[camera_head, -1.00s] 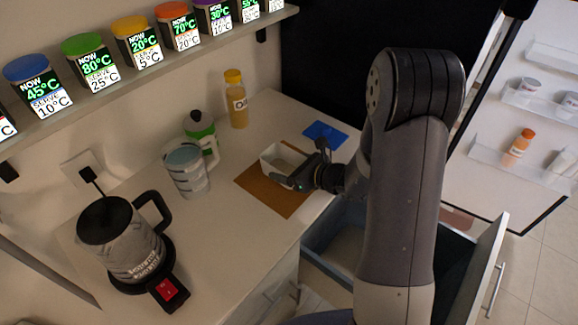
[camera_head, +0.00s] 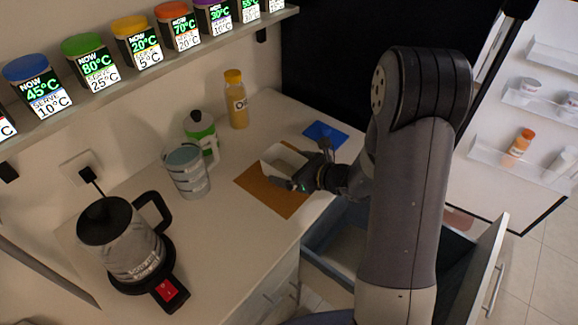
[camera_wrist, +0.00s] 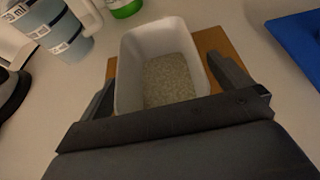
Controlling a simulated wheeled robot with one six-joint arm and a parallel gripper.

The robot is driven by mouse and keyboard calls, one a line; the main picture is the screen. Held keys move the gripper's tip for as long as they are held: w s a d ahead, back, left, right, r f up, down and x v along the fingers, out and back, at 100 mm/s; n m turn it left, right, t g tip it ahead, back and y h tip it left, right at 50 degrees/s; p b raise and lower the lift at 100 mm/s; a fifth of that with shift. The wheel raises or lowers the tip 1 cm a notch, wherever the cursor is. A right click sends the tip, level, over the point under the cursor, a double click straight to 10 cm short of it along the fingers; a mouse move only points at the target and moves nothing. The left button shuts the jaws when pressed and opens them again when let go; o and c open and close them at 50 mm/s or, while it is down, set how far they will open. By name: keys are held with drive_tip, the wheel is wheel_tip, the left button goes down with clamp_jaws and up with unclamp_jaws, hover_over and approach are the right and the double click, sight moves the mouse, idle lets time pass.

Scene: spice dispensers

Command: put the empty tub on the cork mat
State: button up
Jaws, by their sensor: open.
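The white tub (camera_head: 270,165) is at the cork mat (camera_head: 278,203), over its back part. In the wrist view the tub (camera_wrist: 128,75) is open at the top, with a grey speckled surface at its bottom. Some of the mat (camera_wrist: 207,42) shows behind and to both sides of it. My gripper (camera_head: 306,168) is open at the tub's right side in the head view. In the wrist view my gripper (camera_wrist: 162,75) has one finger on each side of the tub. I cannot tell whether the fingers touch its walls. The tub's near wall is hidden.
A measuring jug (camera_head: 187,172), a green-and-white bottle (camera_head: 200,128) and a sauce bottle (camera_head: 236,100) stand left of and behind the mat. A blue mat (camera_head: 325,135) lies behind my gripper. A kettle (camera_head: 120,240) stands at the front left. An open drawer (camera_head: 335,245) is below the counter.

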drive_tip(key=v, duration=1.1)
drive_tip(key=shift+s+d, duration=0.1)
drive_tip(key=shift+s, duration=0.05)
drive_tip(key=shift+f, duration=0.1)
